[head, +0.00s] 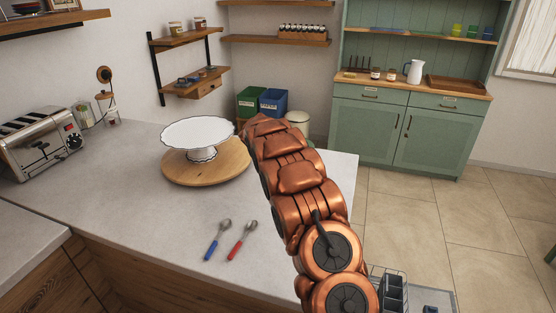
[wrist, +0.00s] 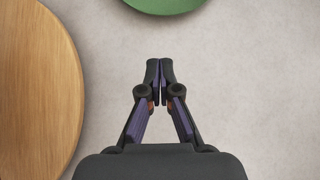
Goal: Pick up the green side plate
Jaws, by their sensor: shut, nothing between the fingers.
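The green side plate (wrist: 166,5) shows at the top edge of the wrist view, cut off by the frame, so only part of its rim and surface is visible. It lies on the grey counter (wrist: 245,70). My gripper (wrist: 160,64) is shut and empty, with its fingertips together. In the wrist view its tips point toward the plate, with a gap of bare counter between them in the picture. In the head view my copper-coloured arm covers that part of the counter, and I cannot make out the plate or the gripper there.
A round wooden board (wrist: 40,90) lies left of my gripper; in the head view it carries a white cake stand (head: 198,135). A blue spoon (head: 217,240) and a red spoon (head: 242,240) lie nearer. A toaster (head: 42,140) stands far left. The counter's right edge is beside my arm.

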